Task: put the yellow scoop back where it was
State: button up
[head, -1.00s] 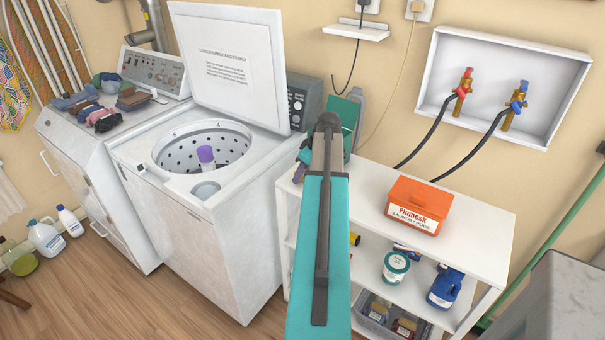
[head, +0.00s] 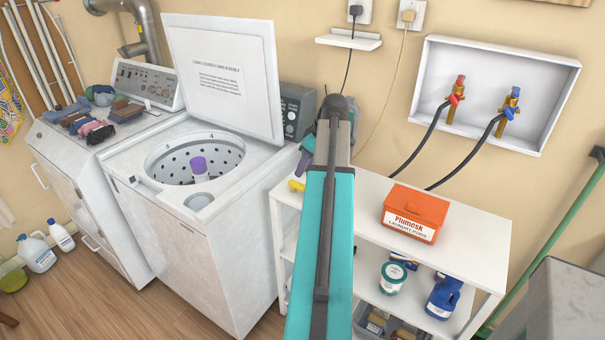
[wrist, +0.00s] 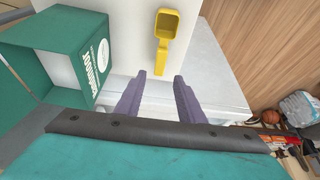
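The yellow scoop (wrist: 166,38) lies on the white shelf top in the wrist view, with its handle toward my gripper. In the head view a small yellow part of it (head: 296,185) shows at the shelf top's left end, beside my arm. My gripper (wrist: 160,76) has its two purple fingers apart. The handle's end appears between the fingertips, with a visible gap on each side. I cannot tell whether the fingertips are level with the handle. In the head view my arm hides most of this area, and the fingers show only in part.
A green box (wrist: 62,55) stands close to the left of the scoop in the wrist view. An orange laundry box (head: 414,213) sits on the white shelf unit (head: 465,228). The open washer (head: 190,225) stands left of it. The shelf top's right part is clear.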

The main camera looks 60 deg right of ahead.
jog(key=shift+v, duration=1.3)
jog(key=shift+s, duration=0.1)
